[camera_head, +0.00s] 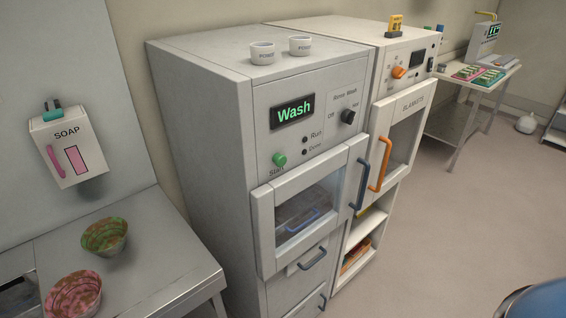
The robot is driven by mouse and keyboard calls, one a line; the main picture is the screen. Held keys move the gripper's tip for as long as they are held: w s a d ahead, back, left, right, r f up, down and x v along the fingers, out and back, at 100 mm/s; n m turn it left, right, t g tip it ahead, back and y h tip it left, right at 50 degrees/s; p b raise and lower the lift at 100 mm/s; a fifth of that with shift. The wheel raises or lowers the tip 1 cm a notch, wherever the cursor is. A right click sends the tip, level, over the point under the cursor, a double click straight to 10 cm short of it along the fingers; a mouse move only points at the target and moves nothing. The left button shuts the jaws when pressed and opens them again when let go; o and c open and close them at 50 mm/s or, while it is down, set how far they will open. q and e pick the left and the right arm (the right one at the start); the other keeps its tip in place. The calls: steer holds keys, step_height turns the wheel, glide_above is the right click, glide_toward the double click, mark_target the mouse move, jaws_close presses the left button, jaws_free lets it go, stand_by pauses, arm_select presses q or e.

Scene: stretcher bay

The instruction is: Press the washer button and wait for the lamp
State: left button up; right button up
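The washer (200,110) is a tall grey cabinet in the middle of the head view. The green Start button (279,159) sits low on the panel, left of the lamps. The Run lamp (305,139) and the Done lamp (304,152) are small and both look dark. A knob (347,116) is at the panel's right, between "Off" and another label. The glass door (308,205) looks closed, with something blue-handled dimly visible behind it. Neither of my grippers is in view.
Two white cups (262,53) stand on the washer. The blanket cabinet (397,120) adjoins it at right. At left are a soap dispenser (66,146) and a counter (160,240) with a green-brown bowl (104,236) and a pink-brown bowl (72,294). The floor at right is mostly clear.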

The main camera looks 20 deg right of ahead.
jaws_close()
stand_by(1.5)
